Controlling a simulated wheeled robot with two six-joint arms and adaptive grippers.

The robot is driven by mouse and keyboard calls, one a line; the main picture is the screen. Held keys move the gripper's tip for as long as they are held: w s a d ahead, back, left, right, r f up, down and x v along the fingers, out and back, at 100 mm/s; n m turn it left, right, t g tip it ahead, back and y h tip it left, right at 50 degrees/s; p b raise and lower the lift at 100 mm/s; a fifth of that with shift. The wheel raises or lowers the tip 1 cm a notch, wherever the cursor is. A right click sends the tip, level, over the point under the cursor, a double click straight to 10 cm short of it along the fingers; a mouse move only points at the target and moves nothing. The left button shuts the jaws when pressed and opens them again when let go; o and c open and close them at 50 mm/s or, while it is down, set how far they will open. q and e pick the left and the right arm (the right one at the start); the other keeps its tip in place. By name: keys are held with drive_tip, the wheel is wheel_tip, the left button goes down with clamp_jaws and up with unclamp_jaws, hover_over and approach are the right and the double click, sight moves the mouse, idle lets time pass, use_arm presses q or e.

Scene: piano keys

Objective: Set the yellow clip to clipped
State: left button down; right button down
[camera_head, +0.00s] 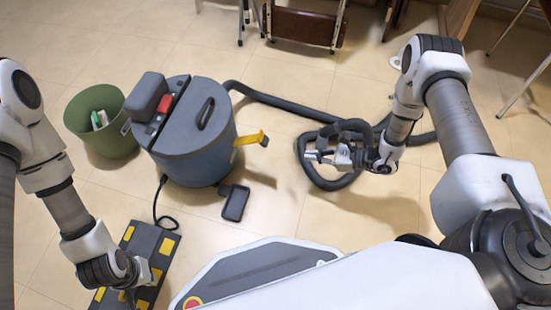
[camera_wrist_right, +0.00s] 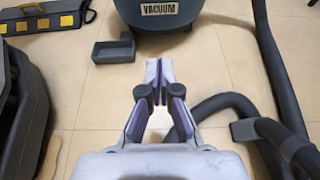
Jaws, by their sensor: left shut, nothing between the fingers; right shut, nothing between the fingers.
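The yellow clip (camera_head: 250,138) sticks out from the right side of the blue vacuum drum (camera_head: 200,160), near its grey lid, with its outer end clear of the drum. It does not show in the right wrist view, where only the lower drum (camera_wrist_right: 160,14) is seen. My right gripper (camera_head: 311,157) is shut and empty, to the right of the clip and apart from it; its closed fingertips also show in the wrist view (camera_wrist_right: 159,66). My left gripper (camera_head: 127,296) is low at the left, over the dark case, and its fingers are small and partly hidden.
A black hose (camera_head: 275,99) runs right from the drum and coils around below my right gripper. A small grey tray (camera_head: 236,203) lies before the drum. A green bin (camera_head: 105,140) stands left. A dark yellow-patched case (camera_head: 150,240) lies at lower left. Chairs stand behind.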

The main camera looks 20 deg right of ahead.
drive_tip(key=b, duration=0.6)
approach(251, 142)
wheel_tip(251, 142, down, 5)
drive_tip(key=w+a, duration=0.1)
drive_tip(key=w, duration=0.1)
drive_tip(key=shift+w+f, duration=0.15)
drive_tip(key=shift+f, duration=0.05)
drive_tip(key=shift+r, duration=0.1)
